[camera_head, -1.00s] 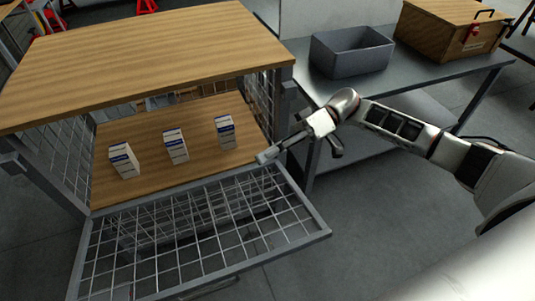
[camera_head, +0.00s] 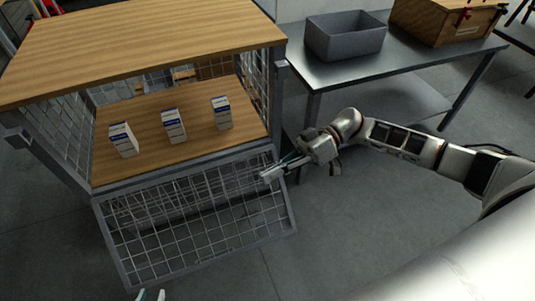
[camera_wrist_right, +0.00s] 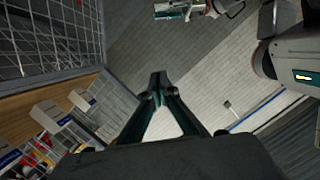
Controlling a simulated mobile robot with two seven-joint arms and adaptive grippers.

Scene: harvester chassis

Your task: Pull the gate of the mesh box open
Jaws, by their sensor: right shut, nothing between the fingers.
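The mesh box is a wood-topped cage (camera_head: 140,45) at the left of the head view. Its gate (camera_head: 205,240), a grey-framed mesh panel, is hinged along the lower front edge and slopes down and outward, leaving the front open. My right gripper (camera_head: 268,177) is shut and empty, near the gate's upper right corner; I cannot tell whether it touches. Its closed fingertips (camera_wrist_right: 158,82) show in the right wrist view. My left gripper (camera_head: 151,295) shows only its fingertips, apart, at the bottom edge below the gate. It seems to show also in the right wrist view (camera_wrist_right: 185,10).
Three small white-and-blue cartons (camera_head: 173,126) stand on the box's wooden shelf (camera_head: 200,145). A metal table (camera_head: 415,68) at the right carries a grey bin (camera_head: 345,37) and a wooden case (camera_head: 445,20). The floor right of the gate is clear.

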